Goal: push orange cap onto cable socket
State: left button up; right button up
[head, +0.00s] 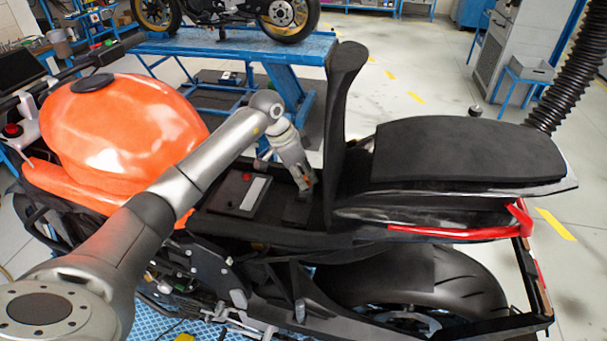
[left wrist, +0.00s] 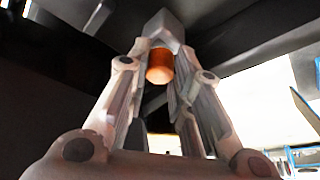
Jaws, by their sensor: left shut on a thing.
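My left gripper (head: 306,183) reaches down into the open bay under the motorcycle's raised seat. In the left wrist view, the fingers of my left gripper (left wrist: 160,58) are closed around a small orange cap (left wrist: 160,66), a short round cylinder. A pale grey block (left wrist: 164,27) is right beyond the cap at the fingertips. I cannot tell if this block is the cable socket, or whether the cap touches it. In the head view the fingers largely hide the cap. My right gripper is not in view.
The upright seat flap (head: 343,110) stands close to the right of my left gripper. A black battery (head: 238,193) with a red terminal lies to its left. The orange tank (head: 120,130) is under my arm's far side. The rear seat (head: 455,150) is at right.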

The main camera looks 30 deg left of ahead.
pick_arm(q)
jog(key=shift+f, duration=0.65)
dwell(1.3)
jog(key=o, duration=0.8)
jog(key=shift+r, duration=0.1)
jog(key=v, duration=1.2)
jog(key=shift+s, duration=0.1)
